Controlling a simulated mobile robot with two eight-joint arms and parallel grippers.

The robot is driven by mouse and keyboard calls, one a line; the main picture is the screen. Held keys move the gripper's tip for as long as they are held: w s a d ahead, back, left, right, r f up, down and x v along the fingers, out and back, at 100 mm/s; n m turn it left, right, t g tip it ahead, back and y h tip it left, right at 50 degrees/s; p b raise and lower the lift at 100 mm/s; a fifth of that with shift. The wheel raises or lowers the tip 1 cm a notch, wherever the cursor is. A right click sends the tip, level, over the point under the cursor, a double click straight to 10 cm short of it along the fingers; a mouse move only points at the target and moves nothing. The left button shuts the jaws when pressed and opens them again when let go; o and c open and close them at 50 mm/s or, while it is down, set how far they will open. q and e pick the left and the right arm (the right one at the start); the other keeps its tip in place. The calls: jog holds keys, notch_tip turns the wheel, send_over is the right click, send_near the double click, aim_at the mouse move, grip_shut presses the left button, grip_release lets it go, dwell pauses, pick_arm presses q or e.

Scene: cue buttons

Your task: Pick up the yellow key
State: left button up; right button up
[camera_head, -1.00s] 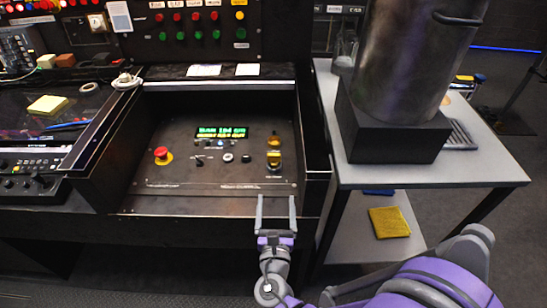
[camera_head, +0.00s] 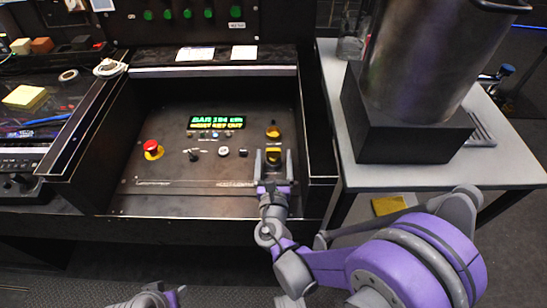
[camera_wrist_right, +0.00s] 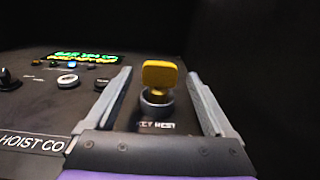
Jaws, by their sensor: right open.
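The yellow key (camera_head: 273,155) stands upright in a round key switch (camera_wrist_right: 157,106) at the right of the sloped black console panel. In the right wrist view the key (camera_wrist_right: 159,75) has a flat yellow head and sits between my fingers, with a gap on each side. My right gripper (camera_head: 272,160) is open, its two fingers reaching along either side of the key without visible contact. Part of what seems to be my left gripper (camera_head: 152,297) shows at the bottom edge; its jaws cannot be made out.
A second yellow piece (camera_head: 273,132) sits just behind the key. A red stop button (camera_head: 152,149), a green lit display (camera_head: 216,122) and small knobs are on the panel. The console's raised right wall stands close to my right gripper. A metal cylinder (camera_head: 430,60) on a black block stands on the right table.

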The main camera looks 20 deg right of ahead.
jog(key=x, duration=0.5)
jog(key=shift+r, duration=0.15)
jog(key=shift+s, duration=0.1)
grip_shut()
